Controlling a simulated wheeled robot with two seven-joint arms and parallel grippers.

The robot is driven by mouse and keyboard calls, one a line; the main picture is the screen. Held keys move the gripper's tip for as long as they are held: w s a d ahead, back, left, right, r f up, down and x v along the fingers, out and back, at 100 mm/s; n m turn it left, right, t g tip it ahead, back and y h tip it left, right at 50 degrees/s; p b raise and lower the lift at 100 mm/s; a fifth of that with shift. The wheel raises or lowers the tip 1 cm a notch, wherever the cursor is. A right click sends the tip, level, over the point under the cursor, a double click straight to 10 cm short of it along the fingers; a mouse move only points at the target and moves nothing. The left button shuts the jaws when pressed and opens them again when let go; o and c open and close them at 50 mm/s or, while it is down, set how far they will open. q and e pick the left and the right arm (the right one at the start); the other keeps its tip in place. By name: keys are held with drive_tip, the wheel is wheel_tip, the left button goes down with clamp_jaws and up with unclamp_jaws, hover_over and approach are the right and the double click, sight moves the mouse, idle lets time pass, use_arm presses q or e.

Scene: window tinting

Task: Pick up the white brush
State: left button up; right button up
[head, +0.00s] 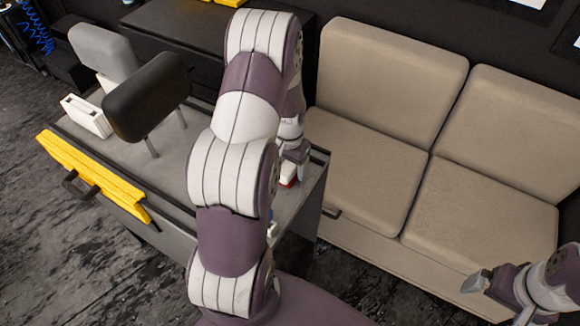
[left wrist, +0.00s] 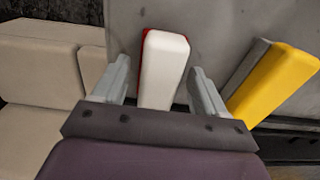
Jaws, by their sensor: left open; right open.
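The white brush (left wrist: 167,62), a white block with a red edge, lies on the grey table top in the left wrist view. In the head view only a small part of it (head: 288,173) shows below my left gripper (head: 297,157). My left gripper is open, with its two fingers on either side of the brush in the left wrist view; I cannot tell whether they touch it. My right gripper (head: 480,281) is open and empty at the lower right, far from the table.
A yellow and grey tool (left wrist: 277,82) lies right of the brush in the left wrist view. On the table (head: 182,158) stand a black headrest (head: 146,97), a grey headrest (head: 103,50) and a white box (head: 87,117). A yellow bar (head: 92,172) lines the left edge. A beige sofa (head: 380,185) stands right.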

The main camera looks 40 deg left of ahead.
sight(289, 164)
use_arm(q)
drive_tip(key=shift+w+f, duration=0.1)
drive_tip(key=shift+f, duration=0.15)
idle(0.5)
drive_tip(key=c, duration=1)
drive_tip(key=shift+o, duration=0.2)
wheel_tip(289, 164, up, 11)
drive_tip(key=shift+f+b, duration=0.2)
drive_tip(key=shift+b, duration=0.2)
